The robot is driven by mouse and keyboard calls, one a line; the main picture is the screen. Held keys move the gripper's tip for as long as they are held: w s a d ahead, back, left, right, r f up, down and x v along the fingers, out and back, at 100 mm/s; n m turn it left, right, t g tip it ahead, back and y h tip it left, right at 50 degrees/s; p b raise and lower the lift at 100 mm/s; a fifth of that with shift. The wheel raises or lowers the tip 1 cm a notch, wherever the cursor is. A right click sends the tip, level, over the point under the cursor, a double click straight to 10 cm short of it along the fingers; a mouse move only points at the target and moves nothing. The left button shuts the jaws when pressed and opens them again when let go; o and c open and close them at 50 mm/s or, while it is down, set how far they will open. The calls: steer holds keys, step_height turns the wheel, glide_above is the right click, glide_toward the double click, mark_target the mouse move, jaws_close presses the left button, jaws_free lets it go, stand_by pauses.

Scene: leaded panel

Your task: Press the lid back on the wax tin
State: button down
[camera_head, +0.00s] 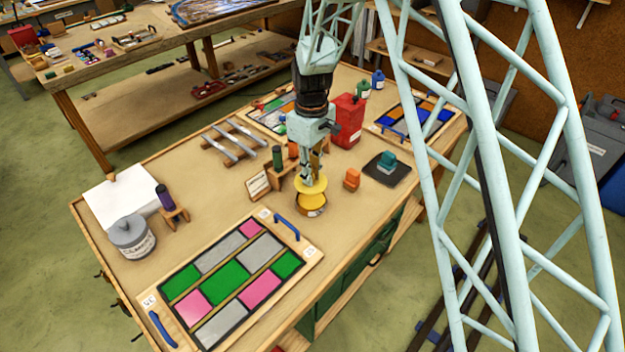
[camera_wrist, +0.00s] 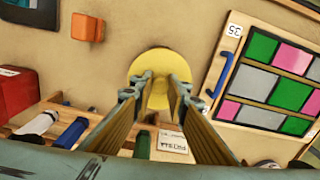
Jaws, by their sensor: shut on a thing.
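The round yellow lid (camera_head: 310,190) is in my gripper (camera_head: 309,176), gripped at its middle. In the wrist view the lid (camera_wrist: 149,66) shows as a yellow disc between and beyond the fingertips (camera_wrist: 156,92). The wax tin (camera_head: 312,209), yellow-brown with a pale label, stands upright on the workbench directly under the lid. The lid covers most of the tin's top in the head view, and I cannot tell whether the two touch. In the wrist view the lid hides the tin.
A panel of pink, green and grey panes (camera_head: 235,283) lies to the left, with blue handles. An orange block (camera_head: 351,179) and a teal object on a dark pad (camera_head: 387,162) are to the right. A red can (camera_head: 348,120) and a wooden rack with bottles stand behind.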

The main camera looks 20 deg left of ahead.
steer(key=shift+f, duration=0.3)
steer(key=shift+f+b, duration=0.75)
steer(key=shift+f, duration=1.1)
steer(key=shift+f+b, duration=0.6)
steer(key=shift+f, duration=0.45)
steer(key=shift+f+b, duration=0.2)
steer(key=shift+b, duration=0.4)
stand_by(1.8)
stand_by(0.4)
steer(key=c, duration=2.5)
jaws_free()
steer(key=shift+o, duration=0.2)
steer(key=shift+f, duration=0.4)
